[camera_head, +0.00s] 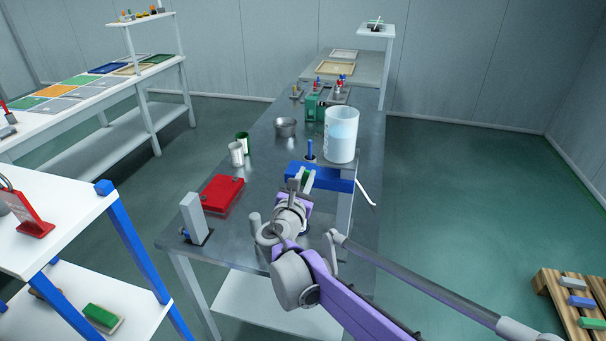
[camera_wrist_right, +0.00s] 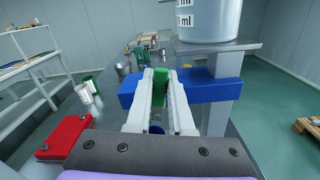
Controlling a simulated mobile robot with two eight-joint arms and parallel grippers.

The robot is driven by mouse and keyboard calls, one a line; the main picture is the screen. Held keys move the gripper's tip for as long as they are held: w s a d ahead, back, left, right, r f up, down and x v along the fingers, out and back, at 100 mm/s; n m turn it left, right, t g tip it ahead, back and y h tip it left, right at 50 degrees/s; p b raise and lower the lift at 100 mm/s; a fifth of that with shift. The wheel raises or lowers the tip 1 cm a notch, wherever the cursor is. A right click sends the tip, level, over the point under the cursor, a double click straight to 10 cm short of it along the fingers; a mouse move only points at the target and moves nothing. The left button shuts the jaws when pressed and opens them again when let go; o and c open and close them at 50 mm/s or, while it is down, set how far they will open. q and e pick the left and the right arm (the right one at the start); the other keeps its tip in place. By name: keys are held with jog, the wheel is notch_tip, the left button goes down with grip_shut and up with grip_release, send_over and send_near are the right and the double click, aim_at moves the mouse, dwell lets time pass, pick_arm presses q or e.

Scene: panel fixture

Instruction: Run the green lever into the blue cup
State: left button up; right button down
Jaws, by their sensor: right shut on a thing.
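The green lever (camera_wrist_right: 159,88) stands between the two pale fingers of my right gripper (camera_wrist_right: 160,92), which is shut on it. In the head view the lever (camera_head: 306,174) shows as a small green piece at my right gripper (camera_head: 302,180), in front of a blue bar (camera_head: 328,177). A large clear vessel (camera_head: 341,136) with pale blue liquid stands above the bar; its ml markings show in the wrist view. In the wrist view a round blue rim, likely the blue cup (camera_wrist_right: 156,130), shows below the lever between the fingers. My left gripper is not in view.
A red box (camera_head: 222,194) and a grey upright block (camera_head: 194,218) lie left on the metal table. White and green cans (camera_head: 236,154) and a metal bowl (camera_head: 286,127) stand farther back. A stand post (camera_wrist_right: 220,95) rises right of my gripper.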

jog(key=shift+s+d+f+m+p, duration=0.1)
jog(key=shift+d+f+m+p, duration=0.25)
jog(key=shift+m, duration=0.85)
jog(key=shift+s+d+f+m+p, duration=0.1)
jog(key=shift+d+m+p, duration=0.25)
jog(key=shift+m, duration=0.85)
jog(key=shift+s+d+f+m+p, duration=0.1)
jog(key=shift+d+f+m+p, duration=0.3)
jog(key=shift+m, duration=0.8)
jog(key=shift+d, duration=0.1)
jog(key=c, duration=0.8)
grip_release()
jog(key=shift+r, duration=0.1)
jog(key=b+v, duration=0.1)
jog(key=v, duration=1)
